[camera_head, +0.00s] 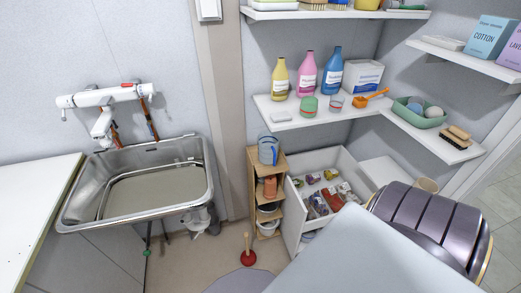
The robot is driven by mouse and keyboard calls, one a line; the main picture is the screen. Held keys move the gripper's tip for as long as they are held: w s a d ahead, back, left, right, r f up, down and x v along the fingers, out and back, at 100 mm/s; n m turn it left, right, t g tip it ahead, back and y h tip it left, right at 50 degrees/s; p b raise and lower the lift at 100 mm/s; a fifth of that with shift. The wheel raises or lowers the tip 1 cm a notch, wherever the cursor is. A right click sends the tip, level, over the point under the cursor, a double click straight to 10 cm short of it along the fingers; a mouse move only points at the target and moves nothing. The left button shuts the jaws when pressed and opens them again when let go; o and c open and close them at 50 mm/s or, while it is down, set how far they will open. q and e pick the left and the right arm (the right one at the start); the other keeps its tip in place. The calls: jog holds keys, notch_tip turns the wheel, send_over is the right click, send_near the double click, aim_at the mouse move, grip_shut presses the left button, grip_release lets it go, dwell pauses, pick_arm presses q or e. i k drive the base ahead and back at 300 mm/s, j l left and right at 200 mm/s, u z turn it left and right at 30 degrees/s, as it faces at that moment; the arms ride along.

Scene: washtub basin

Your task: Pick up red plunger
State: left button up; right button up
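The red plunger (248,258) stands on the floor at the bottom middle of the head view. Its red cup is down and its short wooden handle points up. It is to the right of the metal basin and in front of a small wooden shelf unit. Neither of my grippers is in view, so nothing is seen holding or touching the plunger.
The metal basin (68,215) is at the left, with a white counter (28,215) beside it. The wooden shelf unit (252,180) and an open white drawer (291,215) stand behind the plunger. A white surface (370,260) and a dark ribbed drum (430,220) fill the lower right.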

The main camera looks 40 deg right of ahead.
aim_at(249, 258)
jog(key=k+z, duration=0.3)
jog(key=z, duration=0.15)
jog(key=k+l+z, duration=0.2)
jog(key=z, duration=0.2)
